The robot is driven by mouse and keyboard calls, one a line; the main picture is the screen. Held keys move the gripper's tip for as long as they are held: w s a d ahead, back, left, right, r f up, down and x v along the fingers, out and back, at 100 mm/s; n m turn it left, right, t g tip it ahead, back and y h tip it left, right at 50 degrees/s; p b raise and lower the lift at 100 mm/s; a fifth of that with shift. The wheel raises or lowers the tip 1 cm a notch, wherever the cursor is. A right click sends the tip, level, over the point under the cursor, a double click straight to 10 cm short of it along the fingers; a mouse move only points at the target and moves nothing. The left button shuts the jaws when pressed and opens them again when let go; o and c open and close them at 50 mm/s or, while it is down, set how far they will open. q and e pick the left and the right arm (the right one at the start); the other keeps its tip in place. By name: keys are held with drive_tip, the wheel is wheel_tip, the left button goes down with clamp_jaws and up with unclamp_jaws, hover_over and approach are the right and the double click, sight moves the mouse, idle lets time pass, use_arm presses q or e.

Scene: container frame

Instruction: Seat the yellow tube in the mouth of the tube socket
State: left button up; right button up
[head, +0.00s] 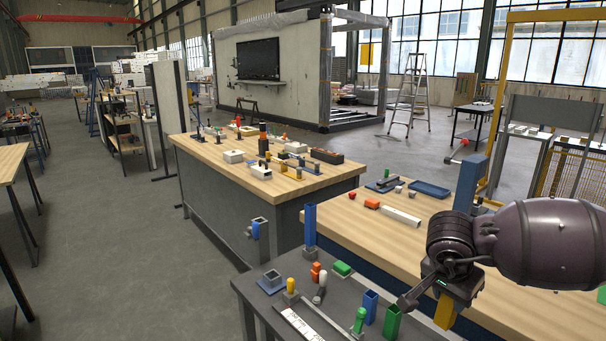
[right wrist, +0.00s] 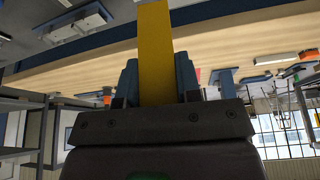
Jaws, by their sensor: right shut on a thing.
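The yellow tube (head: 444,313) hangs below my right gripper (head: 449,293), over the right side of the dark front table. In the right wrist view the yellow tube (right wrist: 155,50) stands between the two fingers of the gripper (right wrist: 158,85), which are shut on it. A blue-grey block with a square opening on top, which looks like the tube socket (head: 270,281), sits on the left of the dark table. It is empty and well to the left of the tube. The tube's lower end is partly hidden. My left gripper is not in view.
A green square tube (head: 392,323) and a short blue one (head: 369,306) stand close left of the yellow tube. A tall blue post (head: 310,226), a green block (head: 342,268) and small coloured pegs stand farther back. A wooden bench (head: 420,238) lies behind.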

drive_tip(key=n, duration=0.1)
drive_tip(key=a+n+y, duration=0.1)
drive_tip(key=n, duration=0.1)
drive_tip(key=shift+s+a+f+t, duration=0.1)
drive_tip(key=shift+a+f+t, duration=0.1)
drive_tip(key=shift+a+t, duration=0.15)
drive_tip(key=s+a+f+n+t+y, duration=0.1)
drive_tip(key=s+a+f+n+y, duration=0.1)
drive_tip(key=s+a+f+n, duration=0.3)
drive_tip(key=s+n, duration=0.1)
drive_tip(key=n, duration=0.2)
drive_tip(key=shift+a+y, duration=0.25)
drive_tip(key=shift+y, duration=0.15)
drive_tip(key=shift+f, duration=0.1)
